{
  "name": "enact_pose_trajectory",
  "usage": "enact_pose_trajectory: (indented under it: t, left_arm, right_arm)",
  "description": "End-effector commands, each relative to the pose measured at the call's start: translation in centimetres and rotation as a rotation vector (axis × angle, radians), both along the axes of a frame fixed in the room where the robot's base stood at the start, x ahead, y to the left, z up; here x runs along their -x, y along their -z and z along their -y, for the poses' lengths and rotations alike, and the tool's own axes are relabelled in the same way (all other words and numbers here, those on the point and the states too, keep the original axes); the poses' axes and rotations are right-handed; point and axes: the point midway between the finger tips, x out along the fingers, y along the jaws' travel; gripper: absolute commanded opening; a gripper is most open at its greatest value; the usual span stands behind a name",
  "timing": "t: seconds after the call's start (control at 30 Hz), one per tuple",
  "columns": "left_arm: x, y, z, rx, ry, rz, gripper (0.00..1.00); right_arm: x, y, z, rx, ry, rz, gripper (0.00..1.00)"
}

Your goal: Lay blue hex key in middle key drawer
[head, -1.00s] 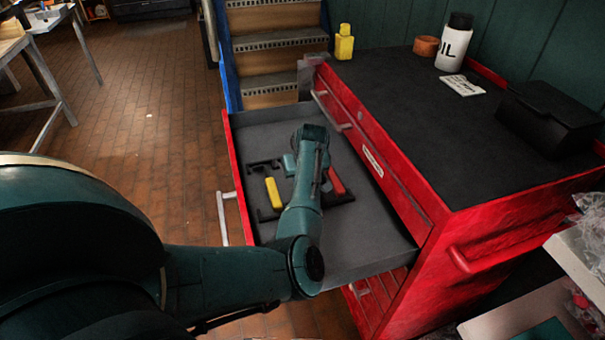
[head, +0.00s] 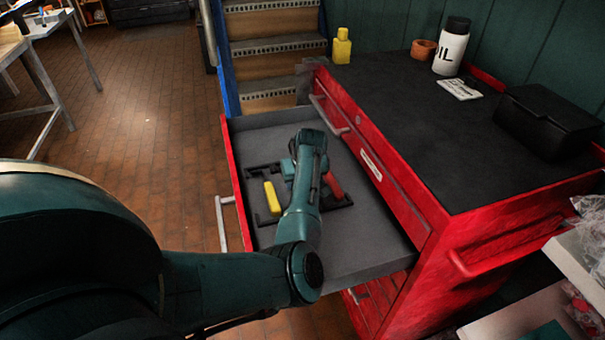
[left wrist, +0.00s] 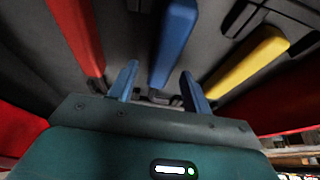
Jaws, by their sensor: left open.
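The blue hex key (left wrist: 174,42) shows in the left wrist view, lying between the red key and the yellow key. My left gripper (left wrist: 158,82) is open, its two blue fingers apart with the near end of the blue key just beyond and between them. I cannot tell whether they touch it. In the head view my arm hides the blue key and the fingertips. The open drawer (head: 350,250) holds a black key holder (head: 262,219) under my arm.
The yellow key (head: 271,197) and red key (head: 333,185) sit on either side. The red cabinet (head: 445,230) stands right of the drawer. A white oil bottle (head: 452,48), a yellow bottle (head: 342,46) and a black box (head: 548,120) stand on its top.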

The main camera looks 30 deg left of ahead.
Motion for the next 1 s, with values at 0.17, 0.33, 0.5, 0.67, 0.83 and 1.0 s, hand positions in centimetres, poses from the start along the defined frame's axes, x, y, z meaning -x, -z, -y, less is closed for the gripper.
enact_pose_trajectory:
  t: [0.17,0.33,0.5,0.67,0.83,1.0]
  left_arm:
    - [0.6,-2.6,0.8,0.001,-0.001,0.004,0.49]
    - [1.5,-6.3,1.9,0.0,-0.001,0.005,0.49]
    - [2.4,-9.4,2.9,0.001,-0.001,0.004,0.49]
    - [2.9,-11.3,3.5,0.0,-0.001,0.002,0.49]
    - [3.1,-11.9,3.7,0.0,0.0,0.001,0.49]
    - [3.1,-12.0,3.7,0.0,0.0,0.001,0.49]
  right_arm:
    - [0.0,-0.4,0.0,-0.003,0.007,-0.003,0.36]
    - [0.0,-0.3,0.1,-0.003,0.014,-0.01,0.36]
    - [0.1,0.0,0.3,0.002,0.015,-0.02,0.36]
    - [0.2,0.2,0.3,0.004,0.015,-0.023,0.36]
    - [0.2,0.2,0.3,0.005,0.016,-0.023,0.36]
    - [0.1,0.0,0.4,0.005,0.015,-0.021,0.36]
